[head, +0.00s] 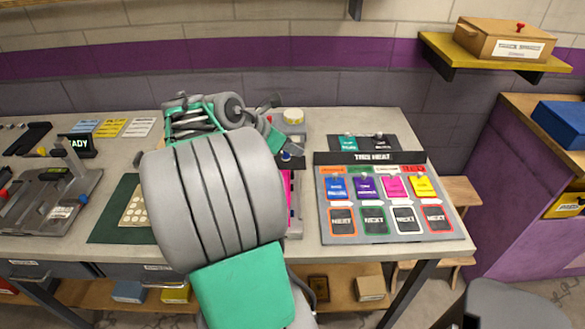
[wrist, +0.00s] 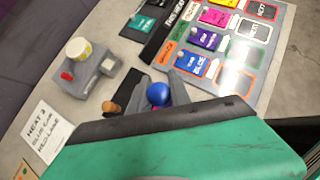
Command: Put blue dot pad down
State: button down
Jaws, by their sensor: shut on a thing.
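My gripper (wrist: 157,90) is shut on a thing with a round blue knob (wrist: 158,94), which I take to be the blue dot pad. In the head view the blue knob (head: 286,156) shows beside the end of my arm, above the table left of the heat board. The pad's underside is hidden, so I cannot tell whether it touches anything. The "THIS HEAT" board (head: 390,240) holds blue, purple, pink and yellow cards above a row of framed "NEXT" spaces. The blue card (wrist: 197,63) is nearest the gripper in the wrist view.
A grey device (wrist: 92,78) with a yellow-topped cylinder and red button stands nearby. A small orange-brown peg (wrist: 110,107) is left of the knob. A magenta strip (head: 289,190) lies partly behind my arm.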

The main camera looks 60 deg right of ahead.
jog(key=shift+m, duration=0.3)
jog(key=w+d+f, duration=0.1)
jog(key=d+f, duration=0.2)
jog(key=d, duration=0.1)
jog(key=w+d+f, duration=0.1)
jog(key=d+f, duration=0.2)
jog(key=d, duration=0.2)
jog(key=w+d+f, duration=0.1)
jog(key=d+f, duration=0.3)
jog(key=shift+w+d+f, duration=0.1)
jog(key=shift+w+d, duration=0.1)
jog(key=shift+w, duration=0.2)
notch_tip(320, 180, down, 3)
jog(key=c, duration=1.2)
grip_release()
jog(key=shift+f, duration=0.1)
